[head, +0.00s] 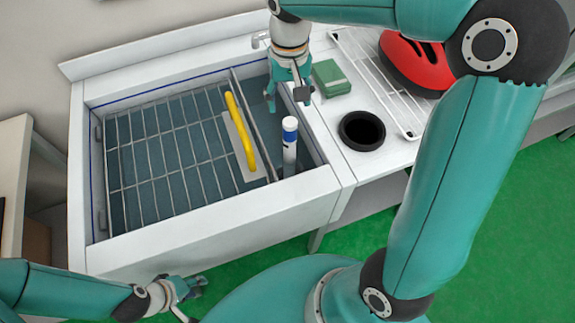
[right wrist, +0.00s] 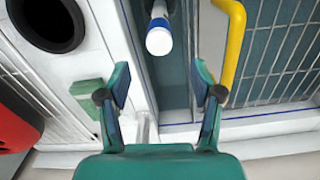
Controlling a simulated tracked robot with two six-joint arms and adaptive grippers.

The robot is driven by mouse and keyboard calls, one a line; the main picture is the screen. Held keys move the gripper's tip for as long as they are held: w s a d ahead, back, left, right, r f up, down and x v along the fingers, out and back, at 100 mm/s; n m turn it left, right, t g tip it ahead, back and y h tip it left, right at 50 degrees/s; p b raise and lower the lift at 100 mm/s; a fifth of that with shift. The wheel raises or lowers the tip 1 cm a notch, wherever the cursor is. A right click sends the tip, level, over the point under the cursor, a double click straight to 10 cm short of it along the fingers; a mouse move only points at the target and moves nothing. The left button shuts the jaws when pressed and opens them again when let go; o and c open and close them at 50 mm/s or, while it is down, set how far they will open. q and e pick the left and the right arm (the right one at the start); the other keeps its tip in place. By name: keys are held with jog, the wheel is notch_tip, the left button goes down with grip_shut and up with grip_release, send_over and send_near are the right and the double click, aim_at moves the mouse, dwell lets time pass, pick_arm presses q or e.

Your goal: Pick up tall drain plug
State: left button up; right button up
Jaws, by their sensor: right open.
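The tall drain plug (head: 290,145) is a white upright tube with a blue band near its top, standing in the narrow right compartment of the sink (head: 200,232). In the right wrist view the plug (right wrist: 159,38) shows its white top end, beyond the fingertips. My right gripper (head: 287,97) is open and empty, pointing down over the back of that compartment, apart from the plug; its two fingers also show in the right wrist view (right wrist: 160,92). My left gripper (head: 185,290) is in front of the sink at the lower left, and its jaws are too unclear to judge.
A wire rack (head: 160,150) and a trowel-like tool with a yellow handle (head: 240,130) lie left of the divider. Right of the sink are a green box (head: 331,78), a black round container (head: 362,130), a white rack (head: 372,75) and a red helmet (head: 415,65).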

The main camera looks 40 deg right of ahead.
aim_at(290, 140)
notch_tip(290, 140, down, 8)
jog(key=shift+s+d+f, duration=0.15)
jog(key=shift+f, duration=0.1)
jog(key=shift+s+a+f+p, duration=0.15)
jog(key=shift+f+p, duration=0.05)
jog(key=shift+f, duration=1.15)
jog(key=shift+s+a+f+p, duration=0.1)
jog(key=shift+f+p, duration=0.1)
jog(key=shift+f, duration=1.1)
grip_shut()
